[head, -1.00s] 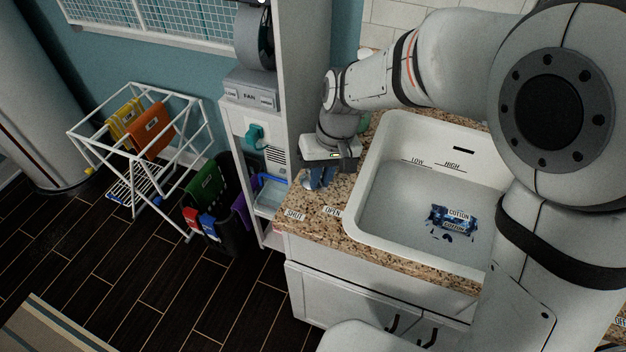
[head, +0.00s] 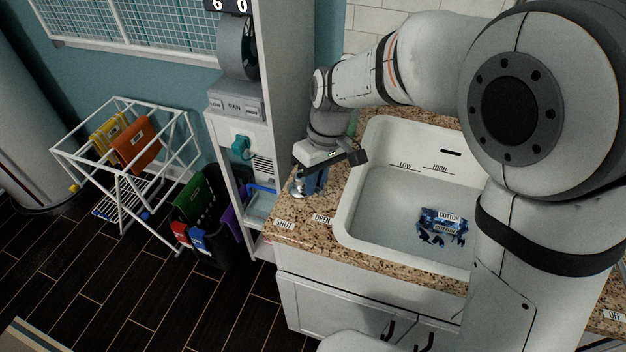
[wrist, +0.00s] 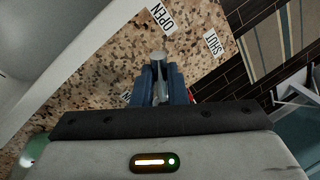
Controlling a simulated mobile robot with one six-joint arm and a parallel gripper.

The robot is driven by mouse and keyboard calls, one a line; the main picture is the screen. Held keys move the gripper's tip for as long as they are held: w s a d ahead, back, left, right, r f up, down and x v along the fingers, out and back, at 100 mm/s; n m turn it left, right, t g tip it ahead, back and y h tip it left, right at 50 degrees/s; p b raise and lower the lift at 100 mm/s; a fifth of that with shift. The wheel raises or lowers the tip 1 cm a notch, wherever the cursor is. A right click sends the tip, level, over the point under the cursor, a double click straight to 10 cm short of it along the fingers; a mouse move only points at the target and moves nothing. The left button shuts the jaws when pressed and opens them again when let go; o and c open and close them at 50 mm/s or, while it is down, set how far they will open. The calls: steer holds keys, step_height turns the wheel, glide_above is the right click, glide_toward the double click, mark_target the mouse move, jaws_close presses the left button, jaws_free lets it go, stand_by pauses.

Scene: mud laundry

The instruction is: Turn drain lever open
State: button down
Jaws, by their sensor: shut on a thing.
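The drain lever is a small metal handle (wrist: 159,58) on the speckled counter left of the sink. In the wrist view its rounded grey end shows between the two blue fingers of my gripper (wrist: 161,84), which are shut on it. In the head view my gripper (head: 313,183) is low over the counter, with a bit of shiny metal (head: 297,186) at its left. The OPEN label (head: 322,218) lies nearer the sink and the SHUT label (head: 285,224) nearer the counter's left edge. In the wrist view the lever end points roughly between OPEN (wrist: 161,17) and SHUT (wrist: 214,43).
The white sink (head: 385,215) holds a blue cotton packet (head: 442,222) and scattered blue bits. A drying rack (head: 125,165) stands on the floor farther left.

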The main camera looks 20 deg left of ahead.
steer(key=c, duration=1.5)
jaws_free()
steer(key=shift+o, duration=0.2)
step_height(320, 180, up, 8)
steer(key=w, duration=0.1)
steer(key=shift+w+d+f, duration=0.15)
steer(key=shift+w+d, duration=0.1)
steer(key=shift+d, duration=0.1)
